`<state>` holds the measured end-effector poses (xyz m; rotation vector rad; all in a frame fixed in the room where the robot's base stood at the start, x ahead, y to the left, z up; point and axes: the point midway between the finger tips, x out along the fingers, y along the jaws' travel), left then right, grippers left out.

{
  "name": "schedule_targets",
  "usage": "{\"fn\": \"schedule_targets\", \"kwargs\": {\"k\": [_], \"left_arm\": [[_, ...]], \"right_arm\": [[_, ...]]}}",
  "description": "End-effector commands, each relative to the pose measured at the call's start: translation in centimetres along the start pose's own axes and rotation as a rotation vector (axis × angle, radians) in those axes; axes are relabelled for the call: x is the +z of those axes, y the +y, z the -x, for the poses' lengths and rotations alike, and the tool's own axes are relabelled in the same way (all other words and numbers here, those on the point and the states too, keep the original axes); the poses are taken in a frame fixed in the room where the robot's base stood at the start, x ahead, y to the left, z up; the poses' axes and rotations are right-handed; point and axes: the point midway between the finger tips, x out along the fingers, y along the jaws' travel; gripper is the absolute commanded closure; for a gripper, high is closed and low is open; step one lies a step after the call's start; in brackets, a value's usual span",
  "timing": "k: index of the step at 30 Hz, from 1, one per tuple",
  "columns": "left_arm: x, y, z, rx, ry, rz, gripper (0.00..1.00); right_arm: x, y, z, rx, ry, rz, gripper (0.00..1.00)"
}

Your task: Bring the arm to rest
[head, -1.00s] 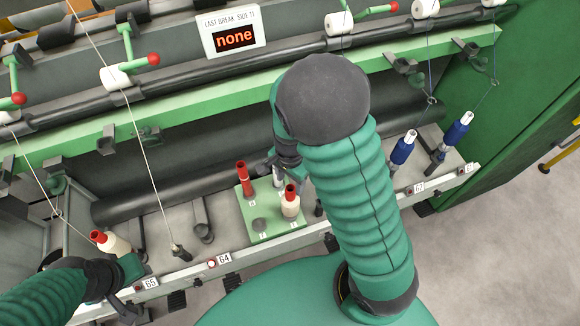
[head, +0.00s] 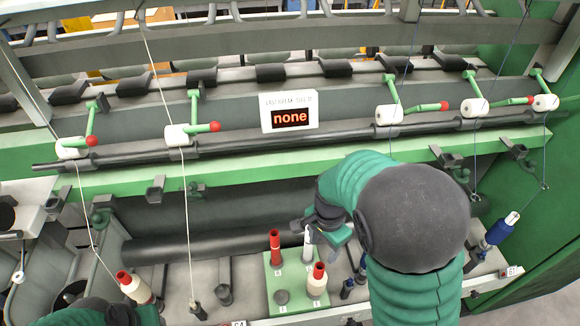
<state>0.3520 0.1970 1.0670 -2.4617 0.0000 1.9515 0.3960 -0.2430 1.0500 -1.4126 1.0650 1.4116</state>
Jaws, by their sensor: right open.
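My right arm reaches in from the lower right, its large dark elbow and green sleeve covering part of the machine. My right gripper (head: 322,236) is open, just above the right back corner of a small green tray (head: 290,301). A white tube (head: 307,245) stands right beside its fingers; I cannot tell whether they touch. The tray also bears a red tube (head: 275,246), a cream bobbin with a red top (head: 317,284) and a bare dark peg (head: 282,297). My left arm shows only at the bottom left edge; its fingers (head: 140,316) are mostly cut off.
A cream bobbin with red tip (head: 135,287) leans near my left arm. A blue bobbin (head: 500,230) stands at the right. A display reading "none" (head: 289,113) sits on the upper rail. Threads run down from white rollers (head: 176,135). The green beam (head: 240,174) crosses behind my right gripper.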

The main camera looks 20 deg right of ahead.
Motion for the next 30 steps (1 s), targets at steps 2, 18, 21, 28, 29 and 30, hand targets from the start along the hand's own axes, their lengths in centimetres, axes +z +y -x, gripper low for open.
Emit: {"fn": "schedule_targets", "kwargs": {"k": [2,18,21,28,29,30], "left_arm": [[0.0,0.0,-0.1,0.000,0.000,0.000,0.64],[0.4,0.0,-1.8,0.000,0.000,0.000,0.64],[0.4,0.0,-1.8,0.000,0.000,0.000,0.64],[0.4,0.0,-1.8,0.000,0.000,0.000,0.64],[0.4,0.0,-1.8,0.000,0.000,0.000,0.64],[0.4,0.0,-1.8,0.000,0.000,0.000,0.64]], "right_arm": [[0.2,0.2,-0.1,-0.005,-0.001,0.039,0.46],[5.1,2.8,-0.2,-0.146,0.156,1.126,0.46],[5.1,2.8,-0.2,-0.146,0.156,1.126,0.46],[5.1,2.8,-0.2,-0.146,0.156,1.126,0.46],[5.1,2.8,-0.2,-0.146,0.156,1.126,0.46],[5.1,2.8,-0.2,-0.146,0.156,1.126,0.46]]}}
